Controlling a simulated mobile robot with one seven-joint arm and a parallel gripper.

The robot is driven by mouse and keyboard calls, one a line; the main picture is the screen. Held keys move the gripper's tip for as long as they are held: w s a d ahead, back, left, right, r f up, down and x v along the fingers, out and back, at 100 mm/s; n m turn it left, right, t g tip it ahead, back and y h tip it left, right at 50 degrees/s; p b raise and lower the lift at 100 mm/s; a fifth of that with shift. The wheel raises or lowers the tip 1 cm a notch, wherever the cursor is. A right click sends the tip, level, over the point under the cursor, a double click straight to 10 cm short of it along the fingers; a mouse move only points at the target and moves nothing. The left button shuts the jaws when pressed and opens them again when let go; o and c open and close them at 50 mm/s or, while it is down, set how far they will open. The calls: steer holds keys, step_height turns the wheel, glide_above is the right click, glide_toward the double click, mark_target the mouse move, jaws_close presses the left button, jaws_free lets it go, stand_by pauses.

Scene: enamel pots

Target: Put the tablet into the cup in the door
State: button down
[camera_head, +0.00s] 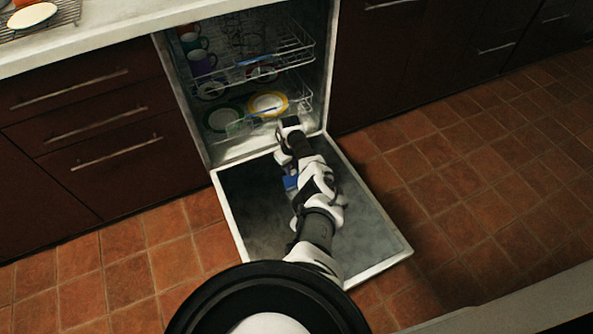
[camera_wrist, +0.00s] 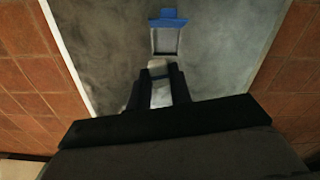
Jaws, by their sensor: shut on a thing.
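My gripper (camera_wrist: 159,73) is shut on a small pale tablet (camera_wrist: 160,94), which shows between the two dark fingers in the wrist view. The cup (camera_wrist: 166,42) in the door is a small square recess with its blue lid (camera_wrist: 167,18) standing open at its far side. The cup lies just beyond my fingertips, and the tablet is apart from it. In the head view the blue lid (camera_head: 291,182) shows beside my arm, which hides most of the cup and the fingertips.
The dishwasher door (camera_head: 258,208) lies open and flat. Inside, the lower rack (camera_head: 302,103) holds plates, including a yellow-rimmed plate (camera_head: 268,103), and the upper rack (camera_head: 290,52) holds cups. Drawers (camera_head: 95,135) stand at left. Tiled floor at right is clear.

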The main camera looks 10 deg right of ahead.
steer(key=m, duration=0.1)
steer(key=s+d+f+m, duration=0.1)
steer(key=shift+d+m, duration=0.3)
steer(key=b, duration=1.2)
glide_toward(296, 190)
steer(key=s, duration=0.1)
steer(key=f, duration=0.1)
steer(key=s, duration=0.1)
steer(key=shift+s+a+f, duration=0.2)
steer(key=shift+s+a, duration=0.05)
steer(key=shift+s, duration=0.1)
steer(key=shift+f+b, duration=1.4)
steer(key=shift+f, duration=0.6)
steer(key=shift+w+f+b, duration=0.1)
steer(key=shift+f+b, duration=0.2)
steer(key=shift+f, duration=0.1)
steer(key=c, duration=1.2)
jaws_free()
steer(key=shift+r, duration=0.1)
